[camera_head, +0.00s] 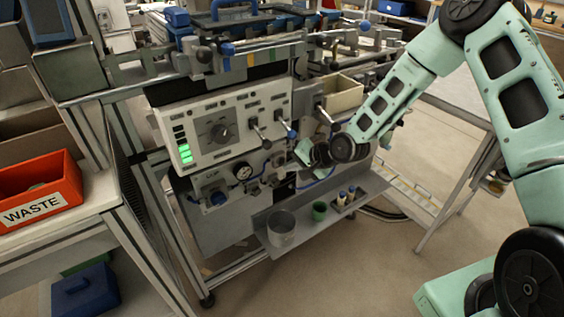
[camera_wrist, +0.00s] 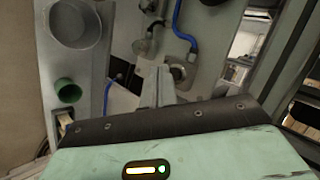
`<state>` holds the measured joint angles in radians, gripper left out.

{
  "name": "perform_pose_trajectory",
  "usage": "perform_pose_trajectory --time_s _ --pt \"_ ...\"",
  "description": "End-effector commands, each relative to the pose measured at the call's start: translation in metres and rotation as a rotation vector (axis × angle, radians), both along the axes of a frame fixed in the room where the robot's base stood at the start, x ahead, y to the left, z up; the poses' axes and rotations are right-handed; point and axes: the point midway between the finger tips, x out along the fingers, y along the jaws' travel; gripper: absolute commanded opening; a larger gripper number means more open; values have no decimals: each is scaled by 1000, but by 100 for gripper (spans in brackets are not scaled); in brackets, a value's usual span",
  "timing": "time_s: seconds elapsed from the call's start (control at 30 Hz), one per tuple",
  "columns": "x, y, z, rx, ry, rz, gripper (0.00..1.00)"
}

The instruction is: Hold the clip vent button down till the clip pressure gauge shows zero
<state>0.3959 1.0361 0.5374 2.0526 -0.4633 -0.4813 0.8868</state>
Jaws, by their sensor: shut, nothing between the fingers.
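The clip panel, with a small label that seems to read CLIP (camera_head: 211,176), is on the lower front of the machine in the head view. A round white-faced gauge (camera_head: 242,171) sits to the right of the label; its needle is too small to read. A blue button-like part (camera_head: 218,198) is below the label; I cannot tell for sure that it is the vent button. My gripper (camera_head: 290,158) is to the right of the gauge, in front of the machine. In the wrist view my gripper's fingers (camera_wrist: 162,82) are shut and empty, close to a round metal fitting (camera_wrist: 178,71). I cannot tell if they touch it.
A tray (camera_head: 262,232) below the panel holds a grey cup (camera_head: 281,230), a green cup (camera_head: 319,210) and small bottles (camera_head: 346,195). Levers (camera_head: 256,132) stick out above. A blue hose (camera_wrist: 177,28) runs near the fingers. A red WASTE bin (camera_head: 42,200) stands at left.

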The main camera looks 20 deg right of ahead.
Motion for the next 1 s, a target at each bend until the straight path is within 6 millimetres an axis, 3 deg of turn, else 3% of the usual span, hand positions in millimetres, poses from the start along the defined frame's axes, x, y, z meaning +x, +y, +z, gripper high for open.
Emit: perform_pose_trajectory --time_s 1.0 --pt "11 4 0 1 -1 0 0"
